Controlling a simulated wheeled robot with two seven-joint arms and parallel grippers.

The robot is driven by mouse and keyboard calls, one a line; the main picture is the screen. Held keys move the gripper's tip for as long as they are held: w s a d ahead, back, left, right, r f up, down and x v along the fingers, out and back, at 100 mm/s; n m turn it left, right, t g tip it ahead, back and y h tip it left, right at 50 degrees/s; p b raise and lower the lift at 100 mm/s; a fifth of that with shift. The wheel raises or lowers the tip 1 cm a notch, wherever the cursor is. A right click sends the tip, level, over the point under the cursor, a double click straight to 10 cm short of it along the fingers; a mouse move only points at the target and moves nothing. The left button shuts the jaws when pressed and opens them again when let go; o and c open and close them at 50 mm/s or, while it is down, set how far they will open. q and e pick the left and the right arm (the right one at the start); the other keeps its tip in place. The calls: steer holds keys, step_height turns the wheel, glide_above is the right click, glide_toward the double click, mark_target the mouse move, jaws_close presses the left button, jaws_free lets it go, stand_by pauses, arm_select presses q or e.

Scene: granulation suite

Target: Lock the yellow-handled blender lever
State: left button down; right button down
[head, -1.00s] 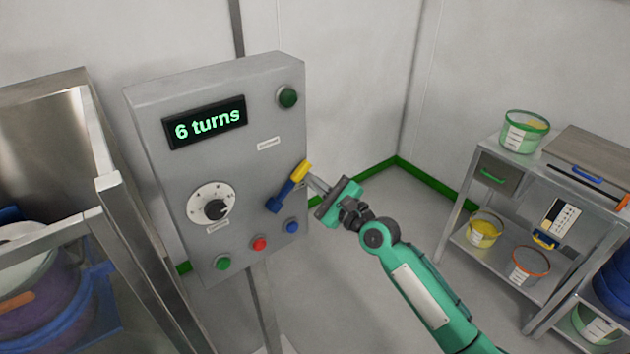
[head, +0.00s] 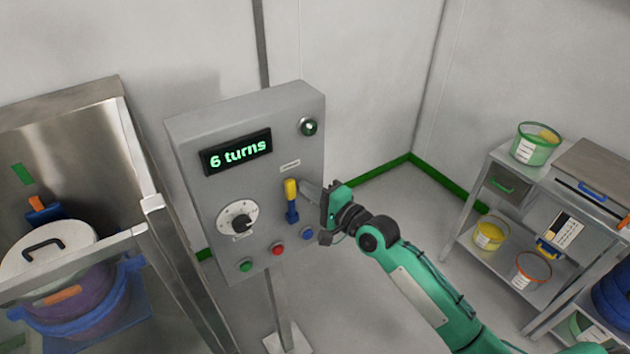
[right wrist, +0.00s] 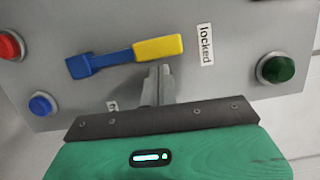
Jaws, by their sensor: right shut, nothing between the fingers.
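The lever on the grey control panel (head: 190,150) has a yellow handle (head: 291,189) on a blue arm (head: 292,212). It stands about upright, yellow end up, below a small label. In the right wrist view the yellow handle (right wrist: 158,48) points toward a label reading "locked" (right wrist: 206,44). My right gripper (head: 303,187) is shut and empty at the right side of the yellow handle. Its fingertips (right wrist: 158,75) are very close to the handle; I cannot tell if they touch. My left gripper is not in view.
The panel has a display (head: 237,151) reading "6 turns", a dial (head: 237,221), green (head: 245,265), red (head: 278,249) and blue (head: 307,233) buttons, and a green lamp (head: 309,127). A metal frame with a lidded vessel (head: 50,255) stands left. A shelf (head: 470,205) stands right.

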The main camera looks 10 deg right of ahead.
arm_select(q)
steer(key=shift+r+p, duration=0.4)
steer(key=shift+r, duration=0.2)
arm_select(e)
steer(key=shift+s+a+r+n, duration=0.1)
steer(key=shift+a+r+n, duration=0.05)
steer(key=shift+a+n, duration=0.2)
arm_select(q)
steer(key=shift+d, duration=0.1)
